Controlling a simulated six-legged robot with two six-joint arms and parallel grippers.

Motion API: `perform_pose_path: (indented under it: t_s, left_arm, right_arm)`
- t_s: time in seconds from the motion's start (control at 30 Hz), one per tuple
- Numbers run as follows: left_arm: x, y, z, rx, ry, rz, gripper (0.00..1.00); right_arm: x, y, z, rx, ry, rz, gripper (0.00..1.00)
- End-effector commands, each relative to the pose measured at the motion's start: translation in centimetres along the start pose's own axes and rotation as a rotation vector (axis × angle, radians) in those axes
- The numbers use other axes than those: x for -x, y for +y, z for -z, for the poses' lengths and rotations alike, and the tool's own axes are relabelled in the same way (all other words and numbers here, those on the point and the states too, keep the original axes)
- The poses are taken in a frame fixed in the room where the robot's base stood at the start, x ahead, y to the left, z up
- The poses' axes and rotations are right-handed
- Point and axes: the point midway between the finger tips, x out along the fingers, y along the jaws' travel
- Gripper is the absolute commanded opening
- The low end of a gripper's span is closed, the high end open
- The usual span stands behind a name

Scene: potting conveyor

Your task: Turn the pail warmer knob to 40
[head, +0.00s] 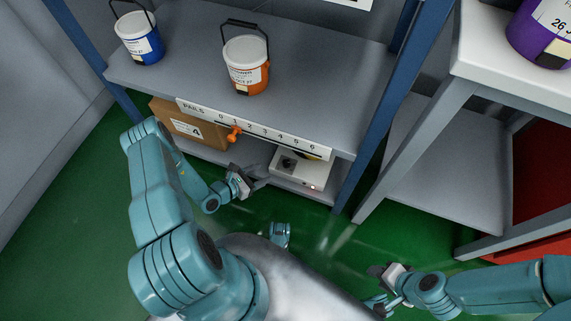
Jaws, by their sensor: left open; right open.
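The pail warmer (306,174) is a white box on the lower shelf, under the right part of the numbered strip. The knob's setting and any scale marks are too small to read. My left gripper (259,177) is open and empty, just left of the warmer and apart from the knob. My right gripper (374,285) is open and empty at the lower right, over the green floor, away from the shelves.
An orange pail (246,68) and a blue pail (139,40) stand on the upper shelf (310,85). Its PAILS strip (262,131) carries an orange pointer (234,133). A cardboard box (190,124) sits below. Blue posts (378,105) frame the rack. A white table with a purple pail (540,35) stands right.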

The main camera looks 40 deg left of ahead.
Motion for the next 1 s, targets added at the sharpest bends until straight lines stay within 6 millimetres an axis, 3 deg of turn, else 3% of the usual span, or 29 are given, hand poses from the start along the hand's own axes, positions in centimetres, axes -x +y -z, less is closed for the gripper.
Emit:
perform_pose_path:
  t_s: [0.2, 0.4, 0.6, 0.9, 1.0]
  left_arm:
    - [-5.7, -0.3, 0.4, -0.004, -0.001, 0.008, 0.55]
    - [-9.6, -0.4, 0.2, -0.002, -0.001, 0.007, 0.55]
    - [-11.5, -0.5, -0.1, -0.001, 0.0, 0.007, 0.55]
    - [-11.7, -0.4, -0.2, 0.0, 0.001, 0.005, 0.55]
    - [-11.7, -0.4, -0.2, 0.0, 0.001, 0.005, 0.23]
  right_arm:
    - [-2.2, 1.1, 0.6, -0.011, 0.015, -0.001, 0.41]
    - [-3.6, 1.5, 1.7, -0.003, 0.052, 0.0, 0.41]
    - [-4.1, 1.7, 2.3, 0.002, 0.072, 0.001, 0.41]
    - [-4.1, 1.7, 2.4, 0.003, 0.075, 0.001, 0.41]
    - [-4.1, 1.7, 2.4, 0.002, 0.075, 0.001, 0.41]
